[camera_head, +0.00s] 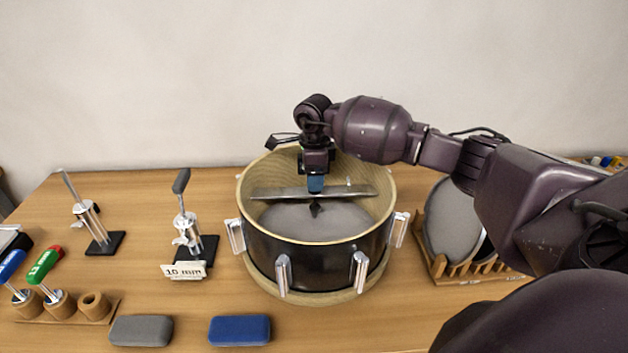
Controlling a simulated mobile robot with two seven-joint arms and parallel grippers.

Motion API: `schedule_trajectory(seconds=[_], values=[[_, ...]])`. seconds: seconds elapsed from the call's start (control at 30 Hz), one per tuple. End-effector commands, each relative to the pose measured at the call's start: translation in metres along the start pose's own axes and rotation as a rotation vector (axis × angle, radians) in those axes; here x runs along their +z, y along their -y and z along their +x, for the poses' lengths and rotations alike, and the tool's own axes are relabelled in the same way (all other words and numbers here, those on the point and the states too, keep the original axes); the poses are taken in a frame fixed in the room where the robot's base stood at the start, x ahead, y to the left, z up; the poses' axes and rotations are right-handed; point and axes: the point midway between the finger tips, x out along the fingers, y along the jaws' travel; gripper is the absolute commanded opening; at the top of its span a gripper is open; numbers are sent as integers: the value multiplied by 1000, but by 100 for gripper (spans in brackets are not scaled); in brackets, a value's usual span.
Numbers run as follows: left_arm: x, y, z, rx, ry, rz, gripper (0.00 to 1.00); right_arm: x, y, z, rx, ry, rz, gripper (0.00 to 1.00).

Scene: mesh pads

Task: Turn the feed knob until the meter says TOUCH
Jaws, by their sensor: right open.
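My right gripper (316,174) points down over the open drum (308,268), with its fingers near a metal bar (276,193) that spans the inside of the drum. A small blue part (316,184) shows at the fingertips; I cannot tell whether it is the feed knob or part of the gripper. The jaws are open. Below the bar, a dark pointed piece (316,208) stands over the grey mesh pad (290,221) in the drum. No meter reading can be made out. My left gripper is out of view.
Two clamp stands, one left (100,235) and one nearer the drum (187,235), with a "10 mm" card (184,271). Green (45,265) and blue (10,264) handled tools stand front left. Grey (141,330) and blue (240,331) blocks lie in front. A wooden rack (440,263) holds discs at right.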

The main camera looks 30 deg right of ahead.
Motion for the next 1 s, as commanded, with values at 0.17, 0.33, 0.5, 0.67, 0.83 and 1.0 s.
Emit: schedule_trajectory(seconds=[0.17,0.33,0.5,0.67,0.83,1.0], values=[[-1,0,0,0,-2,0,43,0,0,15,1,1,-1,61],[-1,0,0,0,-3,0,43,0,0,19,-1,1,-1,61],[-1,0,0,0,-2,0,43,0,0,19,-1,1,-1,61],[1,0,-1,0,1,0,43,0,0,19,0,1,-1,41],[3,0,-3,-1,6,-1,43,0,0,18,0,1,0,15],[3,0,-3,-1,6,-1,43,0,0,18,0,1,5,12]])
